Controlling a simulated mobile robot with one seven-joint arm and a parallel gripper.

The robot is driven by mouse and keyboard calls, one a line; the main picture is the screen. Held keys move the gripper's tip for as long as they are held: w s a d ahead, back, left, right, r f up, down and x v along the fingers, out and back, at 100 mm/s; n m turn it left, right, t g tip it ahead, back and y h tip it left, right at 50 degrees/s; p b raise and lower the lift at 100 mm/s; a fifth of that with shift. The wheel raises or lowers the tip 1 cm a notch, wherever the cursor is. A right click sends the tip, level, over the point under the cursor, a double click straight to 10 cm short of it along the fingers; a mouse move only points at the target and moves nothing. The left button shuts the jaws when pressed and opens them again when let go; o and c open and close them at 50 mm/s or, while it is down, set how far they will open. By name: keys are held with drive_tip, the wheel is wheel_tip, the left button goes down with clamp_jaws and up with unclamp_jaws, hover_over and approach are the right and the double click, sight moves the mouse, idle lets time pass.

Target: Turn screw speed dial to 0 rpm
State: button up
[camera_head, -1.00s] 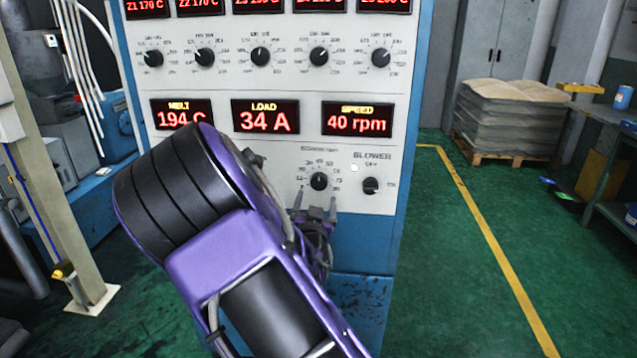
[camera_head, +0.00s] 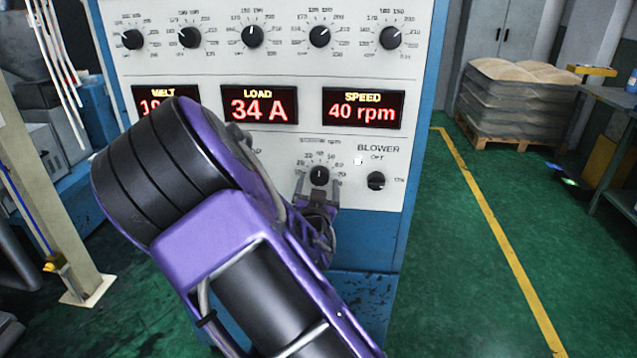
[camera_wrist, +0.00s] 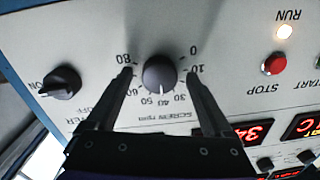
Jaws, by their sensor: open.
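The screw speed dial (camera_head: 319,176) is a small black knob with a white pointer line on the white panel, below the red speed display (camera_head: 362,108) reading 40 rpm. In the wrist view the dial (camera_wrist: 159,73) has marks from 0 to 80, and its pointer is at about 40. My gripper (camera_head: 318,184) is open at the dial. In the wrist view my gripper (camera_wrist: 159,76) has one finger on each side of the knob, with a gap visible on both sides. Contact cannot be seen.
The blower knob (camera_head: 376,181) is right of the dial. A red stop button (camera_wrist: 274,63) and a lit run lamp (camera_wrist: 285,32) show in the wrist view. Several heater knobs (camera_head: 252,37) line the panel above. Green floor lies open at the right.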

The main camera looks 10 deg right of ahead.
clamp_jaws()
idle(0.3)
drive_tip(key=shift+n, duration=0.3)
drive_tip(key=n+p, duration=0.1)
drive_tip(key=n, duration=0.4)
drive_tip(key=shift+r+p, duration=0.1)
drive_tip(key=shift+p, duration=0.25)
drive_tip(key=n+p, duration=0.2)
drive_tip(key=n, duration=0.4)
drive_tip(key=shift+d+r+g, duration=0.1)
drive_tip(key=shift+g, duration=0.2)
drive_tip(key=n+p, duration=0.3)
drive_tip(key=n, duration=0.3)
drive_tip(key=shift+r+n, duration=0.1)
drive_tip(key=shift+n, duration=0.2)
drive_tip(key=n+p, duration=0.1)
drive_tip(key=n, duration=0.4)
drive_tip(key=shift+h, duration=0.4)
